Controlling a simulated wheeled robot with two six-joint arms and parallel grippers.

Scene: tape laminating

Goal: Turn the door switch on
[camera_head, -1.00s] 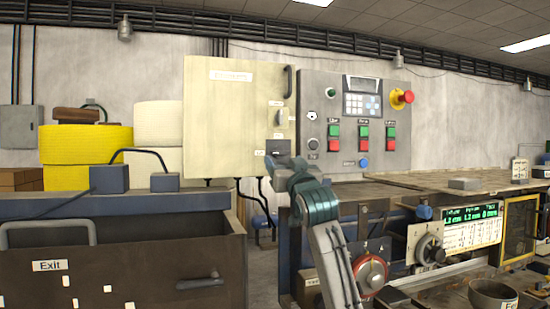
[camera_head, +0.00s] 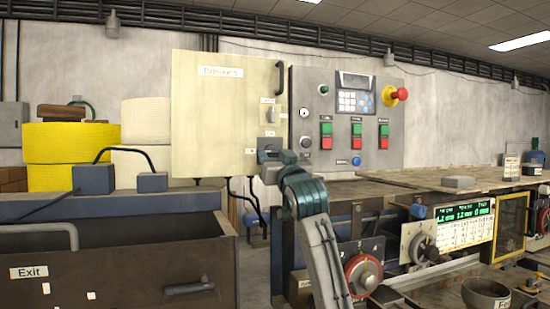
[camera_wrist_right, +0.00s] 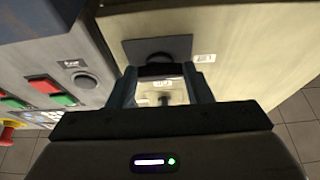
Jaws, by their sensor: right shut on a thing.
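The pale yellow cabinet (camera_head: 212,120) has a dark switch plate (camera_head: 266,144) at its lower right edge, partly hidden behind my right gripper (camera_head: 272,161). In the right wrist view this dark plate (camera_wrist_right: 182,47) has a black switch knob (camera_wrist_right: 158,58) between the fingertips. My right gripper (camera_wrist_right: 161,78) is shut on that knob, close against the cabinet face. The small labels are too blurred to read, so I cannot confirm it is the door switch or which way it is set. A grey rotary knob (camera_head: 270,115) sits higher on the cabinet. My left gripper is out of view.
A grey control panel (camera_head: 345,88) with red and green buttons and a red emergency knob (camera_head: 402,94) stands right of the cabinet. A dark bin (camera_head: 110,270) is at lower left. The machine's worktop (camera_head: 400,182) spreads to the right.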

